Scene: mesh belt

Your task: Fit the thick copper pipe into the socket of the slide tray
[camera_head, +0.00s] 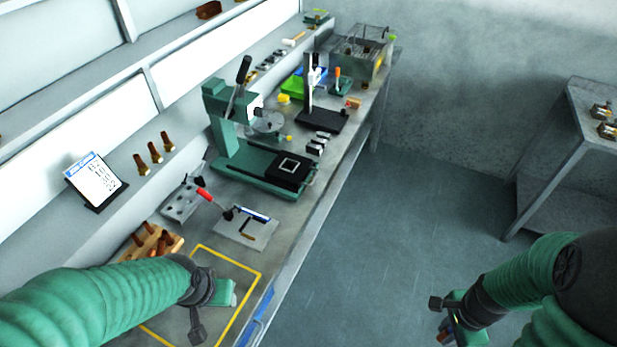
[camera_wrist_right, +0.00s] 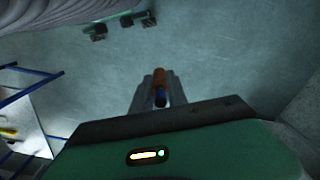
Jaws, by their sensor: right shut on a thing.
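My right gripper (camera_head: 446,318) hangs over the floor, to the right of the bench. In the right wrist view its fingers (camera_wrist_right: 155,92) are shut on a copper-orange pipe (camera_wrist_right: 159,78) with a dark blue part at its near end. A green press with a lever stands on the bench; the black slide tray (camera_head: 303,172) at its base has a pale square frame, which looks like the socket (camera_head: 289,165). The tray is well away from the pipe. My left gripper (camera_head: 213,308) is above the yellow-outlined bench area; its fingertips are not clear.
A wooden block (camera_head: 165,240) with several copper pieces stands beside my left arm. A plate with a red-handled clamp (camera_head: 246,228) lies before the press. Copper fittings (camera_head: 155,152) and a sign (camera_head: 95,180) stand on the shelf. Open floor separates the bench from the right table (camera_head: 575,130).

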